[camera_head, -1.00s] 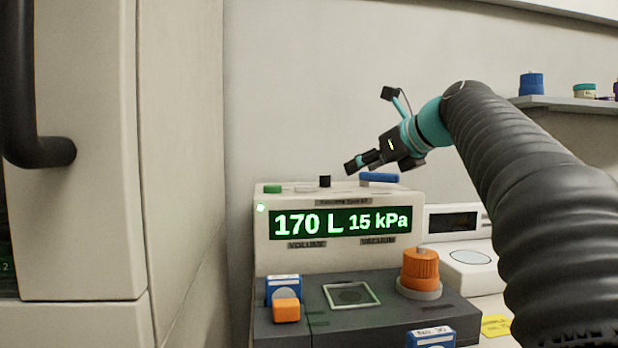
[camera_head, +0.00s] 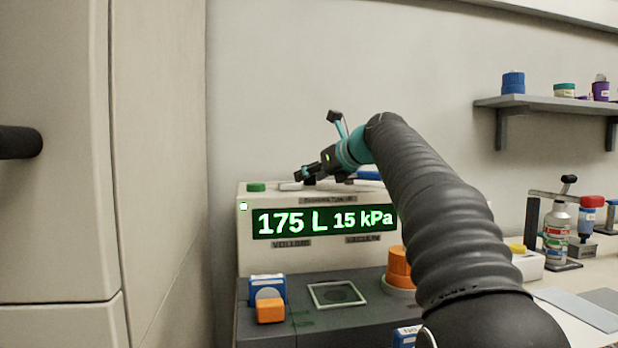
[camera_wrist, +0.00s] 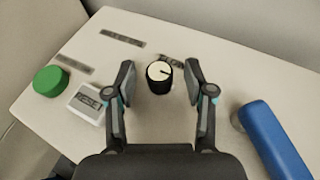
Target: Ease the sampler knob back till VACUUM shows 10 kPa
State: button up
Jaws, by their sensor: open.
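The sampler (camera_head: 300,192) is a pale box with a lit green display (camera_head: 322,221) reading 175 L and 15 kPa, the kPa figure above the VACUUM label (camera_head: 362,238). The sampler knob (camera_wrist: 159,77) is black with a white top and a dark pointer line. My gripper (camera_head: 301,174) is low over the sampler's top. In the wrist view, my gripper (camera_wrist: 160,84) is open, with one finger on each side of the knob and a visible gap to both. In the head view, the gripper largely hides the knob.
A green button (camera_wrist: 50,80) and a small grey-faced block (camera_wrist: 88,102) lie left of the knob. A blue handle (camera_wrist: 275,143) lies to its right. An orange knob (camera_head: 398,268) stands on the dark unit in front. A tall cabinet (camera_head: 60,150) stands left.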

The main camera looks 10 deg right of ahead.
jog(key=shift+w+a+f, duration=0.25)
jog(key=shift+w+a, duration=0.05)
jog(key=shift+w, duration=0.2)
grip_shut()
jog(key=shift+r+p, duration=0.1)
jog(key=shift+p, duration=0.2)
